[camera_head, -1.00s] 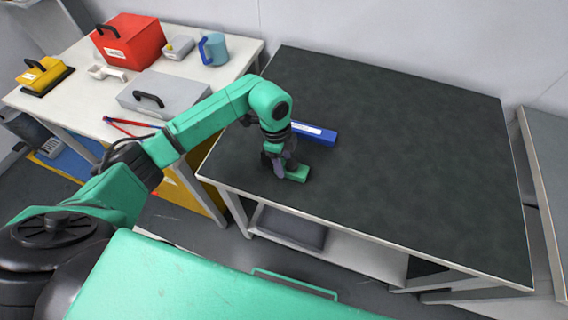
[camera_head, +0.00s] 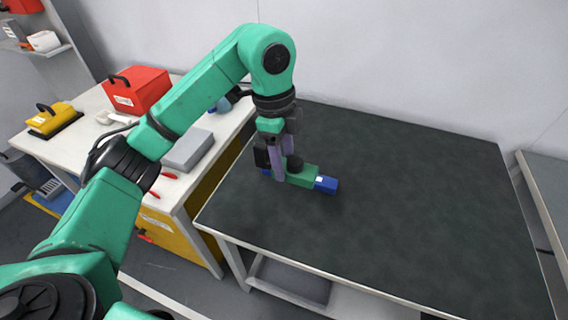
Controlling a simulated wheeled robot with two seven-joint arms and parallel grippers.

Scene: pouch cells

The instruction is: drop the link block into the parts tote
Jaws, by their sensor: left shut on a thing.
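My left gripper (camera_head: 284,168) points down over the left part of the dark table and is shut on a green block, which I take as the link block (camera_head: 303,178). My right gripper is not in view.
The dark-topped table (camera_head: 420,210) is clear to the right. A white side bench at left holds a red toolbox (camera_head: 138,90), a yellow case (camera_head: 54,118) and a grey case (camera_head: 187,149). A wall stands behind.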

